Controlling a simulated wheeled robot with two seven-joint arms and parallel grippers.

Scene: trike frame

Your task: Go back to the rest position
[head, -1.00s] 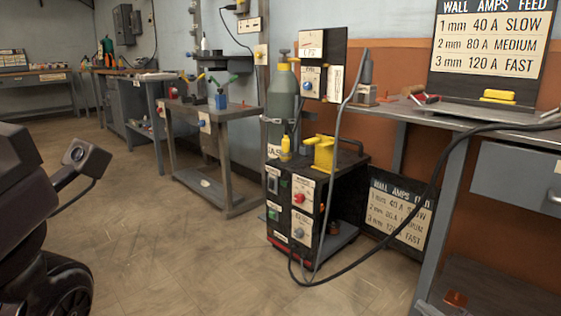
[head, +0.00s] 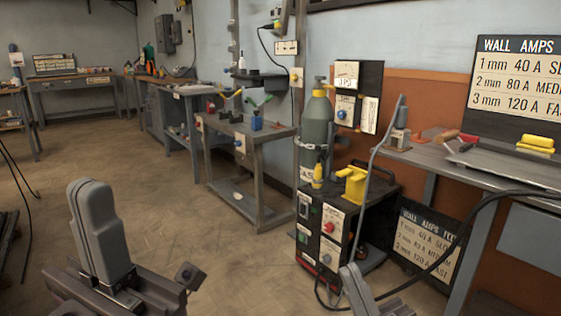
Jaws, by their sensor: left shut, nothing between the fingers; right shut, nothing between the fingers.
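My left gripper (head: 91,190) is in the lower left of the head view. Its grey fingers are together, point up and hold nothing. My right gripper (head: 352,270) shows only in part at the bottom edge, in front of the black welding machine (head: 322,238). Its grey fingers look together and empty; the rest of it is cut off by the frame. Both grippers appear in open space, apart from the benches.
A gas cylinder (head: 315,135) stands behind the welding machine. A black cable (head: 462,228) loops across the lower right, by a grey bench (head: 455,170). A small work table (head: 268,134) stands left of the machine. The floor (head: 160,215) is clear in the middle.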

